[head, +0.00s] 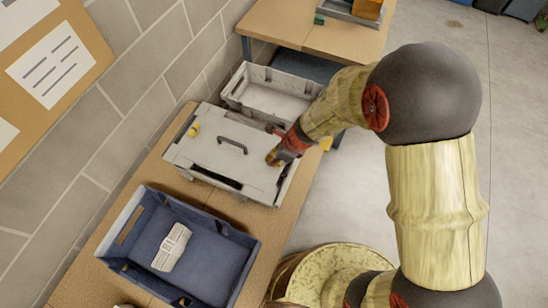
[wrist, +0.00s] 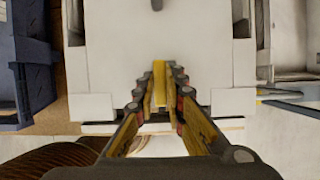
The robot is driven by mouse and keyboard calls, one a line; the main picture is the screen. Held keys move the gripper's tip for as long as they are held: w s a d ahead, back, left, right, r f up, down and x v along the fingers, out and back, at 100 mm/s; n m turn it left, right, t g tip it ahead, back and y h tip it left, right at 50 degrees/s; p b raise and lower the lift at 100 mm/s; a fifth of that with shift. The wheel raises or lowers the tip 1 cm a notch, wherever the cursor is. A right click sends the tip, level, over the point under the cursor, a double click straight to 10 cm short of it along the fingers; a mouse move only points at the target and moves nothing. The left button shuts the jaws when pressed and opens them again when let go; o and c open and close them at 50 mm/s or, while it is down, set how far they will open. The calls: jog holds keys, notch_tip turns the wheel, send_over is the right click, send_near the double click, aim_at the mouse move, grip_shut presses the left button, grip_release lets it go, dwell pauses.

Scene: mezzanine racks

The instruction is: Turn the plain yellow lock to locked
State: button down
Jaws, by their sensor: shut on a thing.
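A light grey case (head: 225,152) with a dark handle on its lid stands on the wooden bench. My gripper (head: 275,157) is at the case's right-hand edge in the head view. In the wrist view my gripper (wrist: 160,95) is shut on a yellow lock (wrist: 160,78), which shows as a narrow upright strip between the fingertips at the lid's near edge. Another yellow lock (head: 193,129) sits on the case's far left side. The fingers hide part of the held lock, and I cannot tell whether it is at locked.
A blue crate (head: 250,248) with a white labelled packet (head: 171,247) stands in front of the case. A grey open crate (head: 270,92) stands behind it. A brick wall (head: 150,60) bounds the left. The floor (head: 350,190) at the right is clear.

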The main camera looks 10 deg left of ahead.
dwell(0.3)
jog(key=c, duration=1.9)
grip_release()
jog(key=shift+o, duration=0.3)
jog(key=v, duration=1.2)
